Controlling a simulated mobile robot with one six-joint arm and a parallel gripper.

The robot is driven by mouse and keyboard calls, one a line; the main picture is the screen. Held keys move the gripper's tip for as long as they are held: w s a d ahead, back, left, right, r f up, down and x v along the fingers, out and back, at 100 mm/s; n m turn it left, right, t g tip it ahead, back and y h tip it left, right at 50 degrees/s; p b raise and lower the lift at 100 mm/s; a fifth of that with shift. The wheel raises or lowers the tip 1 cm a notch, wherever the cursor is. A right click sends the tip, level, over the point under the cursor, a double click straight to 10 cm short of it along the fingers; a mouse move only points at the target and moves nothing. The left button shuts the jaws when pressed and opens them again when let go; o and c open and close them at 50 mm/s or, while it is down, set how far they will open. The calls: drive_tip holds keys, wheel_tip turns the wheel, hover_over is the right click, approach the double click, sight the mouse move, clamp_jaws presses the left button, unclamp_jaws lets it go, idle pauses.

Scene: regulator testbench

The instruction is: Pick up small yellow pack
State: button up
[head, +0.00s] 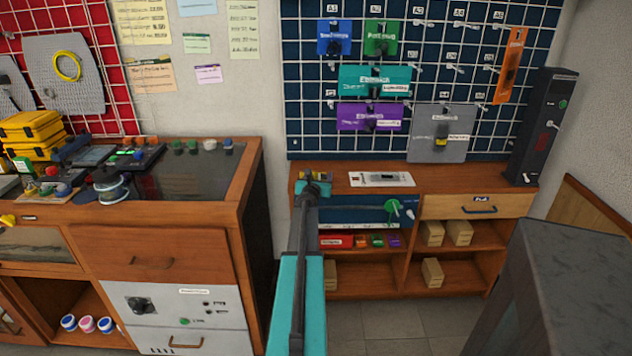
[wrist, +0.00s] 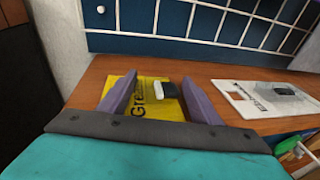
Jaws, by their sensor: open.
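The small yellow pack (wrist: 150,132) lies flat on the wooden top of the low cabinet, at its left end. It has dark lettering, partly hidden, and a small black-and-white piece sits on its far part. My gripper (wrist: 158,82) is open, with its two purple fingers either side of the pack in the wrist view. The fingers and palm hide parts of the pack, and I cannot tell whether they touch it. In the head view my gripper (head: 314,182) is over the left end of the cabinet top, and my arm hides most of that spot.
A white card with a grey device (wrist: 275,95) lies to the right on the cabinet top (head: 460,175). The blue pegboard (head: 300,120) with hanging packs rises close behind. A wooden workbench (head: 245,175) stands to the left. A dark upright box (head: 545,125) stands at the right end.

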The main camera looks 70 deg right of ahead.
sight(319, 175)
drive_tip(key=c, duration=1.2)
drive_tip(key=shift+c, duration=0.2)
drive_tip(key=shift+r+p, duration=0.5)
drive_tip(key=shift+r, duration=0.4)
wheel_tip(319, 175, up, 2)
drive_tip(key=shift+r+p, duration=0.1)
drive_tip(key=shift+p, duration=0.5)
drive_tip(key=s+a+b, duration=0.1)
drive_tip(key=s+a, duration=0.2)
drive_tip(key=a, duration=0.4)
drive_tip(key=s+a+r+b, duration=0.1)
drive_tip(key=s+a, duration=0.2)
drive_tip(key=a, duration=0.4)
drive_tip(key=shift+s+a, duration=0.2)
drive_tip(key=shift+a, duration=0.15)
